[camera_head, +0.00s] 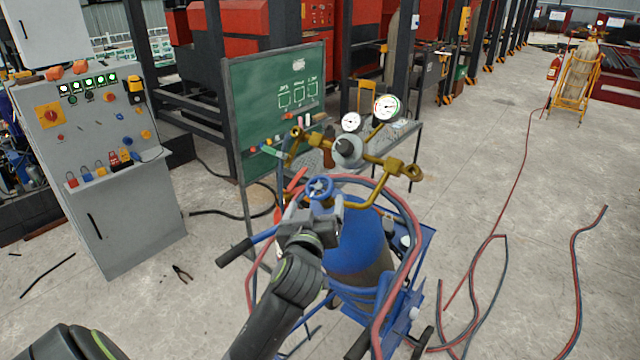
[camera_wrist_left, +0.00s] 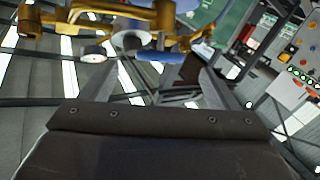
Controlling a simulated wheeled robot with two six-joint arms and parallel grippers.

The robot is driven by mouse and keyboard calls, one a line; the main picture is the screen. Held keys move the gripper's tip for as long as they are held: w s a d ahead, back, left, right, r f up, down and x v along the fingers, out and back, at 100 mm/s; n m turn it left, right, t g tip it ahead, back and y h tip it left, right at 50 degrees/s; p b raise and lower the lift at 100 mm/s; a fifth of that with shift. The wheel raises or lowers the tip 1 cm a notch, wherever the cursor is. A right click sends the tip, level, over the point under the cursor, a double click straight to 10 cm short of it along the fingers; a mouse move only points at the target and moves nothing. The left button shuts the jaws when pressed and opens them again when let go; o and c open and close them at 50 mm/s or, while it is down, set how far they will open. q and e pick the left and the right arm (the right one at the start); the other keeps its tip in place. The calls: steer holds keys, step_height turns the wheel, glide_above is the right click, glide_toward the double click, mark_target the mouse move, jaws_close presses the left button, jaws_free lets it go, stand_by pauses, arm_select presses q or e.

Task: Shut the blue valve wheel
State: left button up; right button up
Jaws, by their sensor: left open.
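The blue valve wheel (camera_head: 320,188) sits at the top of the blue gas cylinder (camera_head: 358,238), below the brass regulator (camera_head: 347,152). My left gripper (camera_head: 316,206) is at the wheel, just in front of and below it in the head view. Its fingers are spread and overlap the wheel's lower side in the picture; I cannot tell whether they touch it. In the left wrist view the two fingers (camera_wrist_left: 158,88) stand apart with nothing held between them. A blue rounded part (camera_wrist_left: 165,56), perhaps the wheel, shows beyond the fingertips. My right gripper is not in view.
Red and dark hoses (camera_head: 412,225) loop around the cylinder on its blue cart (camera_head: 425,245). Two gauges (camera_head: 387,107) stand above the regulator. A green board (camera_head: 280,100) is behind, and a grey control cabinet (camera_head: 135,215) is at left.

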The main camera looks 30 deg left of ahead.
mark_target(318, 195)
arm_select(q)
steer(key=p+x, duration=0.1)
steer(key=x, duration=0.6)
steer(key=shift+w+a+p, duration=0.2)
steer(key=shift+w+p, duration=0.1)
steer(key=c, duration=1)
